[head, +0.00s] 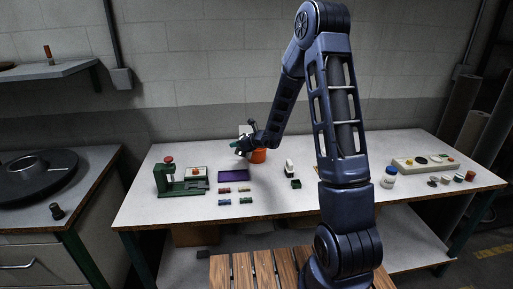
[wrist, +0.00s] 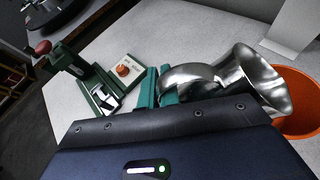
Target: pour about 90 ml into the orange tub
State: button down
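The orange tub (head: 259,156) stands on the bench, partly hidden behind my gripper. In the wrist view the tub (wrist: 299,122) shows at the right edge, cut off by the frame. My gripper (head: 241,145) is over the tub's left side. In the wrist view its green fingers (wrist: 163,88) are closed on a shiny metal jug (wrist: 243,78). The jug is tipped well over, with its flared mouth toward the tub and seeming to overlap its rim. I cannot see any liquid stream, nor the level inside the jug or the tub.
A green press (head: 170,178) and a white box with an orange button (head: 196,173) stand left on the bench (head: 290,203). A purple tray (head: 233,177), several small coloured blocks (head: 225,190) and a white-and-green object (head: 290,167) are near. A white-blue jar (head: 389,178) stands right.

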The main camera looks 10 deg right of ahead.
jog(key=shift+w+d+m+g, duration=0.2)
jog(key=shift+w+m+g, duration=0.1)
jog(key=shift+m, duration=0.1)
jog(key=shift+w+d+r+m+y, duration=0.1)
jog(key=shift+r+m+y, duration=0.15)
jog(key=shift+r, duration=0.2)
jog(key=shift+w+d+r+m+y, duration=0.1)
jog(key=shift+r+m+y, duration=0.05)
jog(key=shift+r+m, duration=0.25)
jog(key=shift+g, duration=0.3)
jog(key=shift+w+d+m+g+y, duration=0.25)
jog(key=shift+w+m+g+y, duration=0.1)
jog(key=shift+m+y, duration=0.1)
jog(key=shift+w+d+r+m+g+y+p, duration=0.2)
jog(key=shift+r+m+p, duration=0.1)
jog(key=shift+r+p, duration=0.15)
jog(key=shift+w+d+r+m+g+y+p, duration=0.1)
jog(key=shift+w+r+m+p, duration=0.1)
jog(key=shift+r+m+p, duration=0.2)
dwell(0.9)
jog(key=shift+w+d+r, duration=0.2)
jog(key=shift+w+d, duration=0.05)
jog(key=shift+w, duration=0.1)
dwell(0.4)
